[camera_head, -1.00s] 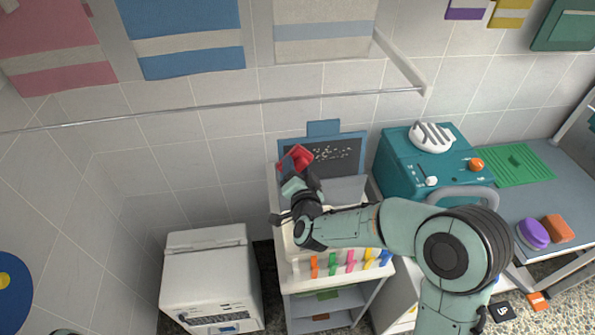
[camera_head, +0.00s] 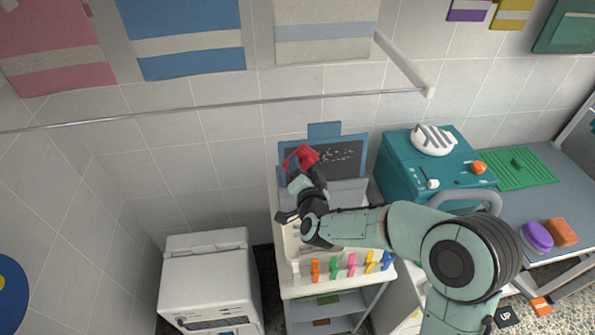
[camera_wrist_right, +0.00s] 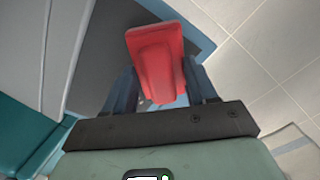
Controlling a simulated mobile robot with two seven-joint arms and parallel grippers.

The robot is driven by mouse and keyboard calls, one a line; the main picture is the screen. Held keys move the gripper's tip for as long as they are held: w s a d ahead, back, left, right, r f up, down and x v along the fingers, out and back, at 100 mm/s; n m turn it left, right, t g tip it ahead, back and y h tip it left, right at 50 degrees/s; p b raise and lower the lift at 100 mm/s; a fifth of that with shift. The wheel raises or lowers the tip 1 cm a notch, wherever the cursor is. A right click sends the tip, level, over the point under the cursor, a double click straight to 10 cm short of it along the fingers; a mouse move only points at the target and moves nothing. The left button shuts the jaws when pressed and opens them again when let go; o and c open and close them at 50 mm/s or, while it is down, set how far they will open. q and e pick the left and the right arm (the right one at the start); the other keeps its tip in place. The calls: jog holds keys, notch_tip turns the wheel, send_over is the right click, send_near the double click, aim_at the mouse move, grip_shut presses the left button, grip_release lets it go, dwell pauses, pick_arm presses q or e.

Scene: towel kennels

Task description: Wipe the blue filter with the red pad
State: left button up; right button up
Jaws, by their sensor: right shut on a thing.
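The blue filter (camera_head: 325,131) stands upright against the wall, a blue frame around a dark panel with white specks. The specks show on the middle and right of the panel. My right gripper (camera_head: 299,171) is shut on the red pad (camera_head: 303,157), at the left part of the panel. In the right wrist view the red pad (camera_wrist_right: 158,60) sits between the fingers, over the dark panel near the blue frame (camera_wrist_right: 204,42). I cannot tell whether the pad touches the panel. The panel behind the pad is hidden. My left gripper is not in view.
A teal machine (camera_head: 400,165) stands close on the right of the filter. A white appliance (camera_head: 205,270) is at the lower left. Coloured clips (camera_head: 333,268) line the front of the bench. A towel rail (camera_head: 220,105) runs above.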

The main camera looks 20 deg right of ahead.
jog(key=shift+s+d+f+b, duration=0.1)
jog(key=shift+s+d+b, duration=0.25)
jog(key=shift+d+b, duration=0.8)
jog(key=shift+s+d+b, duration=0.35)
jog(key=shift+d+b, duration=0.35)
jog(key=shift+d, duration=0.9)
jog(key=shift+s+d+f+b, duration=0.1)
jog(key=shift+s+d+b, duration=0.25)
jog(key=shift+d+b, duration=0.8)
jog(key=shift+d, duration=0.6)
jog(key=shift+s+d+f+b, duration=0.2)
jog(key=shift+d+b, duration=0.5)
jog(key=shift+b, duration=0.2)
jog(key=shift+s+d+b, duration=0.15)
jog(key=shift+d+b, duration=0.5)
jog(key=shift+d, duration=0.1)
